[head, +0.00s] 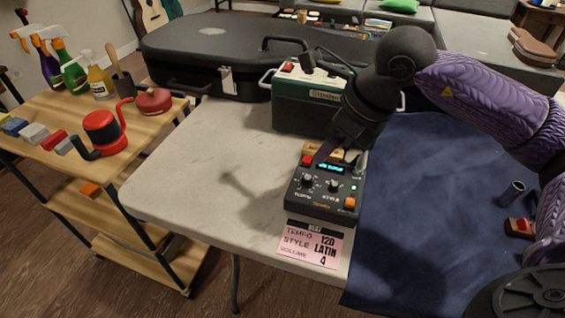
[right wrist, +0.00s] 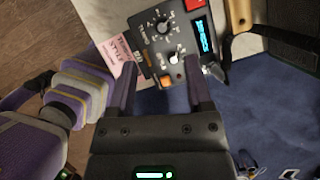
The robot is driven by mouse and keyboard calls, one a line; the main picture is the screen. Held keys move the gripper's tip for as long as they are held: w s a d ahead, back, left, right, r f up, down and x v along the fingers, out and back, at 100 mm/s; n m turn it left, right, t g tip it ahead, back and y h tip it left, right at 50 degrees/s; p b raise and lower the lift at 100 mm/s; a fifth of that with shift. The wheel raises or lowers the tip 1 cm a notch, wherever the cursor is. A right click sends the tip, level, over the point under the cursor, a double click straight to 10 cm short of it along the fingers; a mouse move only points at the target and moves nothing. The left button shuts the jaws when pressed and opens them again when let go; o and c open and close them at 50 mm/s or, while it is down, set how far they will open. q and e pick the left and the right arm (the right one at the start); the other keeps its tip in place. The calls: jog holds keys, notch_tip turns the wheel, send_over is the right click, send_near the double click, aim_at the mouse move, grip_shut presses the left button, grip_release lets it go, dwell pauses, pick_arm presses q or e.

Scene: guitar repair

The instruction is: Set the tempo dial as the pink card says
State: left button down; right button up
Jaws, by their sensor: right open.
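The dark control box (head: 323,212) stands on the pale table, with a lit blue display (head: 331,168) too small to read surely. Its left knob (head: 307,181), apparently the tempo dial, has a light pointer; that knob also shows in the right wrist view (right wrist: 163,26). A second knob (head: 334,186) sits to its right. The pink card (head: 311,245) lies in front of the box and reads tempo 120, style Latin, volume 4. My right gripper (head: 337,156) is open and empty over the back of the box; its fingers (right wrist: 161,88) show apart. My left gripper is out of view.
A green amplifier-like case (head: 300,108) stands right behind the box, and a black guitar case (head: 195,50) lies further back. A blue cloth (head: 400,220) covers the table's right. Bare table (head: 190,185) is free on the left, beside a wooden cart (head: 60,105).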

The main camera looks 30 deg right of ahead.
aim_at(309, 177)
jog(key=f+b, duration=0.1)
jog(key=f, duration=0.1)
jog(key=f+b, duration=0.1)
jog(key=f, duration=0.1)
jog(key=shift+w+a+f, duration=0.1)
jog(key=shift+w+f, duration=0.05)
jog(key=shift+w, duration=0.05)
jog(key=b+x, duration=0.2)
jog(key=x, duration=0.2)
jog(key=shift+w+f, duration=0.1)
jog(key=shift+f, duration=0.15)
jog(key=shift+w+a+f, duration=0.1)
jog(key=shift+f, duration=0.05)
jog(key=c, duration=0.7)
grip_shut()
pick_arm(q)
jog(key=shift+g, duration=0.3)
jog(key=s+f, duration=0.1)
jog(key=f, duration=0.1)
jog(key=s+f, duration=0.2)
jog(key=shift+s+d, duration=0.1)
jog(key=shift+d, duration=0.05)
pick_arm(e)
jog(key=shift+w, duration=0.1)
